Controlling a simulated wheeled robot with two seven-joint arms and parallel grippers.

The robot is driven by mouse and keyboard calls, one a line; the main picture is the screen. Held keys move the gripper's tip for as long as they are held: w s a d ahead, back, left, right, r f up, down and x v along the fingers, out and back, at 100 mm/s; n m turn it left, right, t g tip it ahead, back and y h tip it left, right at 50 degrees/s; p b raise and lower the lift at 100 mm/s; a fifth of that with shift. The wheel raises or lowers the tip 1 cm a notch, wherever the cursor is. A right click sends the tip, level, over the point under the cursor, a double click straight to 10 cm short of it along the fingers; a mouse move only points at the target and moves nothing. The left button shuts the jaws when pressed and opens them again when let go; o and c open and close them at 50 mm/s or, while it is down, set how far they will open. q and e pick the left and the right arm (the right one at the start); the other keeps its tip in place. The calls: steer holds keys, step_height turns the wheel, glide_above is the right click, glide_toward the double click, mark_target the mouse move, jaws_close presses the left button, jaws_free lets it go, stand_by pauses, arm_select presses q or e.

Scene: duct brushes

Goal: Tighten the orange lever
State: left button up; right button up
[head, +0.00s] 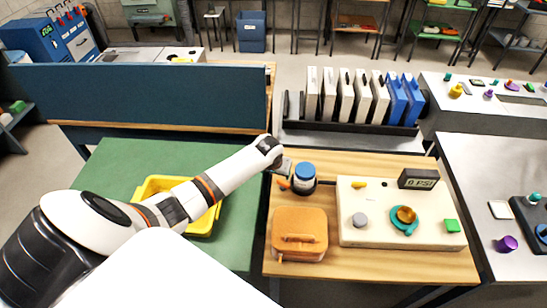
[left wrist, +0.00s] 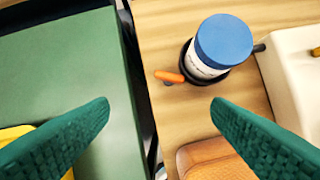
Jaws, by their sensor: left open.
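The orange lever (left wrist: 168,76) sticks out to the left of a dark ring-shaped holder (left wrist: 216,77) around a white jar with a blue lid (left wrist: 224,40). In the head view the jar (head: 304,178) stands upright at the wooden table's left side, with the lever (head: 283,185) beside it. My left gripper (left wrist: 160,105) is open and empty. Its green fingertips are spread, with the lever between and beyond them in the left wrist view, apart from both. In the head view the gripper (head: 284,166) is near the jar's left side, partly hidden by my wrist. My right gripper is out of view.
An orange-brown case (head: 299,234) sits in front of the jar. A cream panel (head: 357,226) with knobs and a display lies to the right. A yellow tray (head: 201,222) is on the green table to the left. Upright binders (head: 345,95) stand behind.

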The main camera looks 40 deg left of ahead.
arm_select(q)
steer(key=b+v, duration=0.1)
steer(key=v, duration=1)
steer(key=shift+r+b, duration=0.35)
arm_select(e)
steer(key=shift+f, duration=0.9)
arm_select(q)
steer(key=shift+s, duration=0.1)
